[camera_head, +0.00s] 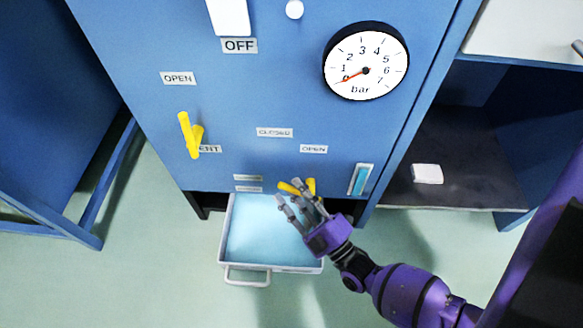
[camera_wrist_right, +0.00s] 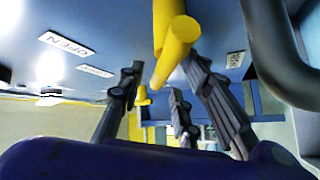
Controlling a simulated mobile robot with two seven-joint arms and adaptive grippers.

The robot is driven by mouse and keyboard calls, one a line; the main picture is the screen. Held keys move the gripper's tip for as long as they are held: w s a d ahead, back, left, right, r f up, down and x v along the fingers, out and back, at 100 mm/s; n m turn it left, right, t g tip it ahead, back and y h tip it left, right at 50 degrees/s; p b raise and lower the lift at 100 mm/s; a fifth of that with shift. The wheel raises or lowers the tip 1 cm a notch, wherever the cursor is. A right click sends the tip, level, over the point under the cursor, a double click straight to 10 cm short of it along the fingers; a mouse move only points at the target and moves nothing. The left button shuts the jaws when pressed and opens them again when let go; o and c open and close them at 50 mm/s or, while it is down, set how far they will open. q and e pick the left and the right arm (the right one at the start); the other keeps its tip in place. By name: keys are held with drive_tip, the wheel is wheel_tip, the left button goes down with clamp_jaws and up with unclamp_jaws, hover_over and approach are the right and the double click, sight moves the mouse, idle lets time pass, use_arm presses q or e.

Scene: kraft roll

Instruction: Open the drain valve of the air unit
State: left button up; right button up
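The yellow valve handle (camera_head: 289,188) is low on the blue panel, below the CLOSED label (camera_head: 274,132) and the OPEN label (camera_head: 314,149). My right gripper (camera_head: 299,204) is at this handle and hides part of it. In the right wrist view the yellow handle (camera_wrist_right: 174,52) stands close in front of the spread fingers (camera_wrist_right: 160,105), with gaps visible between them. I cannot tell whether any finger touches it. My left gripper is not in view.
A second yellow lever (camera_head: 190,135) is at left, by a partly hidden label. A gauge (camera_head: 365,64) points near 0 bar. A pulled-out tray (camera_head: 246,276) with a pale blue inside is beneath the right hand. A white block (camera_head: 427,174) lies on the dark shelf at right.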

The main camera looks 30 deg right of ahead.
drive_tip(key=v, duration=1)
drive_tip(key=shift+s+f, duration=0.15)
drive_tip(key=shift+s, duration=0.1)
